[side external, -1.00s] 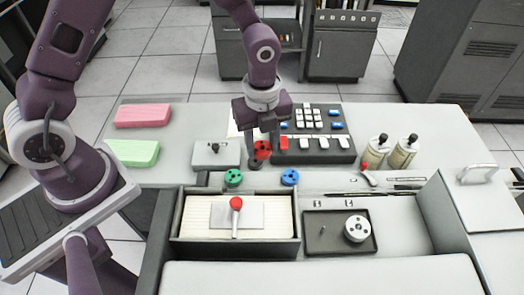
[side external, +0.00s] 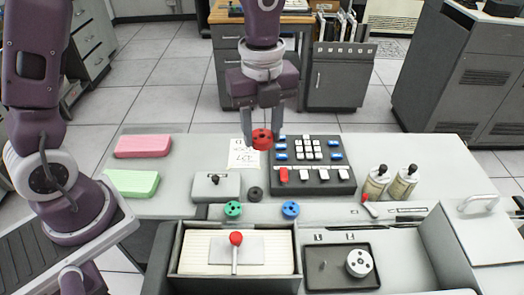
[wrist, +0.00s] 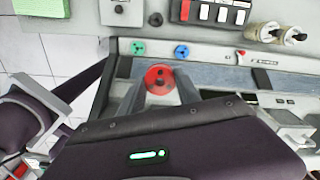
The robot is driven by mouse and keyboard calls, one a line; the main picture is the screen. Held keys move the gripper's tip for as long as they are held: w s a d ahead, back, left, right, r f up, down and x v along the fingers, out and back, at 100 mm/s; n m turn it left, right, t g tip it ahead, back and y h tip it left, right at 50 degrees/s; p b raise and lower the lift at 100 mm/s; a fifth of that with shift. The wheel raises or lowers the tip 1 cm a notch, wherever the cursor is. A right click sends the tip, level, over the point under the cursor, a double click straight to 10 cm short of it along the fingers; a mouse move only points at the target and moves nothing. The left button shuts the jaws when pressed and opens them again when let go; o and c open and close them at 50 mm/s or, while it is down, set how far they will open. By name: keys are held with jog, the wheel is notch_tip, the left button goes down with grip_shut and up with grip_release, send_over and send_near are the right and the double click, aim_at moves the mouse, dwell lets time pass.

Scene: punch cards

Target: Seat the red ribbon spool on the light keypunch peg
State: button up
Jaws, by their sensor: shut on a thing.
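My gripper (side external: 262,136) is shut on the red ribbon spool (side external: 262,142) and holds it in the air above the desk, beyond the green and blue spools. In the wrist view the spool (wrist: 158,78) sits between the two fingers, its flat holed face toward the camera. A thin light peg (side external: 323,266) stands bare at the left in a dark tray (side external: 340,284) at the front right of the desk. A white spool (side external: 359,262) sits at the right in that tray. The tray is not clear in the wrist view.
A green spool (side external: 232,209), blue spool (side external: 290,209) and small black disc (side external: 255,193) are on the desk. A card box (side external: 187,270) with a red-knobbed lever (side external: 236,239) is left of the tray. A keypad (side external: 310,175) and two bottles (side external: 403,183) stand behind.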

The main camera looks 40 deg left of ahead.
jog(key=s+d, duration=0.1)
jog(key=d, duration=1)
send_over(325, 262)
notch_tip(325, 262, down, 5)
jog(key=shift+r, duration=0.15)
jog(key=shift+f, duration=1.95)
jog(key=shift+f, duration=0.45)
jog(key=shift+f, duration=0.4)
jog(key=shift+f, duration=0.3)
jog(key=shift+f, duration=0.2)
jog(key=shift+f, duration=0.25)
